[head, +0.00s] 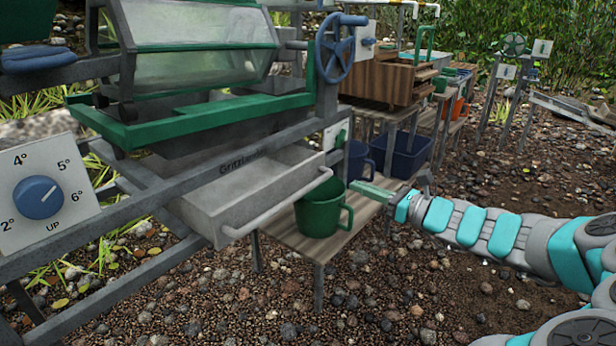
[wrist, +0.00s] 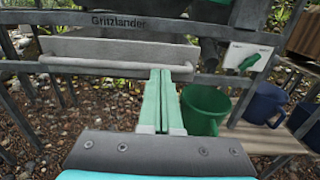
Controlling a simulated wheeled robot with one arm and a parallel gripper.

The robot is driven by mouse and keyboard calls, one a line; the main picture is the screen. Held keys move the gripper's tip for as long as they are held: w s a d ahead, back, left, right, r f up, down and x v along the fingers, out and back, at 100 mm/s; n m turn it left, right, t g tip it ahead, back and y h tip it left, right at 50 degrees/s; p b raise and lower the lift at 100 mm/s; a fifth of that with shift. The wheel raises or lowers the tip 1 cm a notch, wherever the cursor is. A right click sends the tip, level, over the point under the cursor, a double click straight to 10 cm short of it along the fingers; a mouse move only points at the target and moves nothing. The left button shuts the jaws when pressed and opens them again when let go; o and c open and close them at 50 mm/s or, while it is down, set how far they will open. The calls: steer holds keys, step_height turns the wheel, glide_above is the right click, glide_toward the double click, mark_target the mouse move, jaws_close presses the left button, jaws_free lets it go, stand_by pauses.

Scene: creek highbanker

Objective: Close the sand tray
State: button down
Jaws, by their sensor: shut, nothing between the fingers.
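The sand tray (head: 235,192) looks like a grey drawer and sticks out from the metal frame below the green-rimmed machine in the head view. A pale bar handle (head: 278,208) runs along its front. In the wrist view the tray's front (wrist: 120,50) and handle (wrist: 100,68) cross the upper left. My gripper (head: 354,184) is right of the tray, above the wooden bench, its green fingers pointing left. In the wrist view my gripper (wrist: 171,72) is shut and empty, its tips overlapping the handle's right end; I cannot tell if they touch it.
A green mug (head: 320,212) stands on the wooden bench (head: 305,243) just right of the tray; it also shows beside my fingers in the wrist view (wrist: 203,115). A blue mug (head: 360,160) and a blue bin (head: 405,155) stand behind. The gravel ground (head: 400,290) in front is open.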

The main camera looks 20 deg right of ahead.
glide_toward(304, 166)
steer(key=x, duration=0.5)
steer(key=shift+a+f+b, duration=0.15)
steer(key=shift+b, duration=0.25)
steer(key=shift+x, duration=0.85)
steer(key=shift+w, duration=0.1)
